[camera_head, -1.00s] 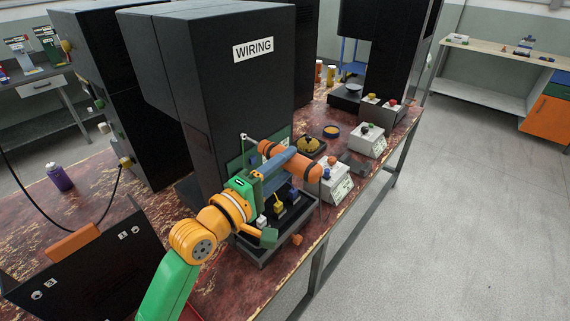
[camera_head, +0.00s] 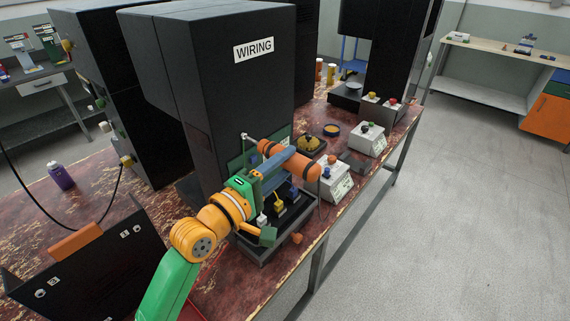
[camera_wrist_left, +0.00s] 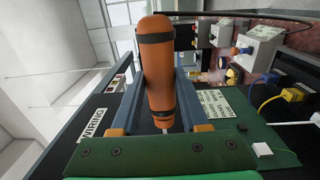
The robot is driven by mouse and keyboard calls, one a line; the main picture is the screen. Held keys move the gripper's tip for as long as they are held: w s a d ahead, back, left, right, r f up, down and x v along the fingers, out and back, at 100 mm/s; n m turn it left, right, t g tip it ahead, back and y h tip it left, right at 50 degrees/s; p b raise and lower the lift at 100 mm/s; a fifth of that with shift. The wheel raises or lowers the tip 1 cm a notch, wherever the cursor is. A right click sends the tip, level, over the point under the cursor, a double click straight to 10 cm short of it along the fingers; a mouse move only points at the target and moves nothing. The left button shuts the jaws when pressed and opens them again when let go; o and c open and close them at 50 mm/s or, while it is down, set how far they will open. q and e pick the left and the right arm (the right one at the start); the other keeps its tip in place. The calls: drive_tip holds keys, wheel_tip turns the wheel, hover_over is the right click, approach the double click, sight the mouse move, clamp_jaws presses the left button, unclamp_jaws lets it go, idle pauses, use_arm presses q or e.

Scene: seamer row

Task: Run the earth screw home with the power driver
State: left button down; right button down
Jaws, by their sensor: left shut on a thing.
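The power driver (camera_head: 303,165) is an orange cylinder with black bands. My left gripper (camera_head: 274,170) is shut around its middle and holds it above the bench, in front of the black cabinet marked WIRING (camera_head: 200,85). In the left wrist view the driver (camera_wrist_left: 160,75) stands between the two blue-grey fingers of my left gripper (camera_wrist_left: 158,100). A thin pale rod (camera_head: 250,139) shows at the driver's cabinet end. I cannot make out the earth screw, or whether the driver touches it. My right gripper is not in view.
A dark tray (camera_head: 262,249) with coloured plugs lies below the driver. Grey button boxes (camera_head: 336,183) stand to its right along the bench edge. A purple bottle (camera_head: 61,176) and a black folded panel (camera_head: 95,262) are at left. The floor at right is clear.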

sight(306, 177)
use_arm(q)
drive_tip(key=shift+w+a+r, duration=0.1)
drive_tip(key=shift+r, duration=0.1)
idle(1.4)
drive_tip(key=shift+s+d+p, duration=0.5)
drive_tip(key=shift+d+p, duration=0.1)
drive_tip(key=shift+p, duration=0.5)
drive_tip(key=shift+s+d+p, duration=0.55)
drive_tip(key=shift+d, duration=0.25)
drive_tip(key=shift+s+d+p, duration=0.55)
drive_tip(key=shift+d, duration=0.2)
drive_tip(key=shift+s+d+f, duration=0.1)
drive_tip(key=shift+f, duration=0.05)
